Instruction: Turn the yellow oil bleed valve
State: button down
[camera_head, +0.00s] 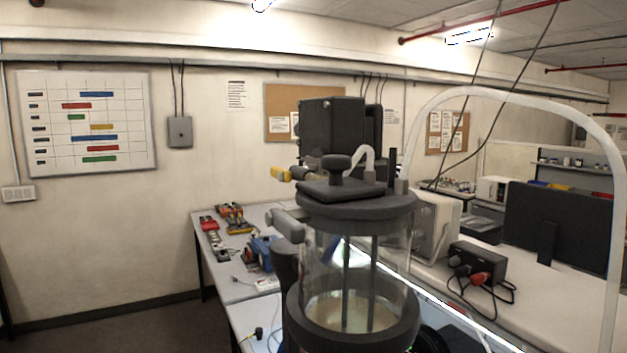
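The yellow oil bleed valve (281,174) is a small yellow piece that juts out to the left, at the foot of the dark box-shaped unit (333,127). It shows just behind and above the lid of the sealed cylinder. The sealed cylinder (322,275) has clear walls, a dark lid with a knob (338,163) on top and a dark base ring. Two rods and a pale layer show inside it. A grey part (287,226) sticks out to the left below the lid. My gripper is not in view.
A white hose (478,92) arches from the lid to the right. A bench (228,262) with red and yellow tools runs behind on the left. A black box with cables (478,262) and a dark monitor (556,232) stand on the right. Floor shows at lower left.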

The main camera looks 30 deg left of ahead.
aim_at(282, 174)
jog(key=k, duration=1)
